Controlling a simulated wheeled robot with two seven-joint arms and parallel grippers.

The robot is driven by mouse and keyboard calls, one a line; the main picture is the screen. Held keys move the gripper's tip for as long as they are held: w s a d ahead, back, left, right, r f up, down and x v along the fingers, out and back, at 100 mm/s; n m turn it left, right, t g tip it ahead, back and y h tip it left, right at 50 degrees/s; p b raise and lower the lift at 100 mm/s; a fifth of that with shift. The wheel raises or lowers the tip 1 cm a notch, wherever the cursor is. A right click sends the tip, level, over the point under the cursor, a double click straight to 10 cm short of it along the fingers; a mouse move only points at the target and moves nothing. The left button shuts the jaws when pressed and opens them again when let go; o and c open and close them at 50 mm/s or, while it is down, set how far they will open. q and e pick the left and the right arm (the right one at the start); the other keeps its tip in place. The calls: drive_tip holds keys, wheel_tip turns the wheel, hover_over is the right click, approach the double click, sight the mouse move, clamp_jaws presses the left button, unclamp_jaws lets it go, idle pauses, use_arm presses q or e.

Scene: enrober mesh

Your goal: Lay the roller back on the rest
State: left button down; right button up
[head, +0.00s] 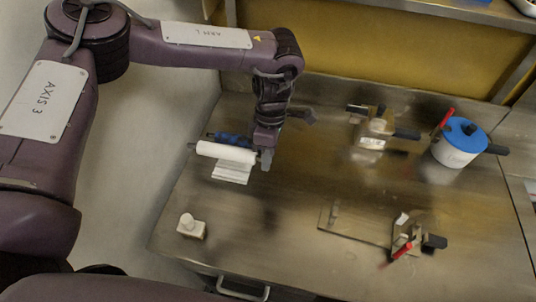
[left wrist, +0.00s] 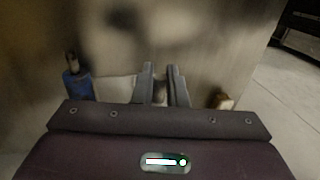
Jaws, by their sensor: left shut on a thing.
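The white roller (head: 227,152) is a pale cylinder with a thin pin at its left end. My left gripper (head: 265,160) points down at its right end and is shut on it. In the left wrist view the fingers (left wrist: 161,88) are close together, with a pale roller-like piece (left wrist: 115,88) reaching left from them; the grip itself is hard to make out. A pale ridged piece (head: 231,174) shows just below the roller in the head view. I cannot tell whether it is the rest, or whether the roller touches it. My right gripper is not in view.
A blue item (head: 229,138) lies behind the roller. A blue-lidded pot (head: 457,143), a blurred device (head: 374,139) and a plate with a clamp (head: 357,222) occupy the right. The steel table (head: 275,245) is clear at centre front.

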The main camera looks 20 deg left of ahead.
sight(266, 184)
use_arm(q)
drive_tip(key=shift+w+b+x, duration=0.25)
drive_tip(key=shift+b+x, duration=0.3)
drive_tip(key=shift+x, duration=0.45)
drive_tip(key=shift+w+b+x, duration=0.25)
drive_tip(key=shift+b+x, duration=0.35)
drive_tip(key=shift+x, duration=0.45)
drive_tip(key=shift+w+b+x, duration=0.25)
drive_tip(key=shift+b+x, duration=0.3)
drive_tip(key=shift+x, duration=0.45)
drive_tip(key=shift+f, duration=0.5)
drive_tip(key=c, duration=1.4)
unclamp_jaws()
drive_tip(key=shift+s, duration=0.1)
drive_tip(key=shift+o, duration=0.2)
drive_tip(key=shift+r, duration=0.15)
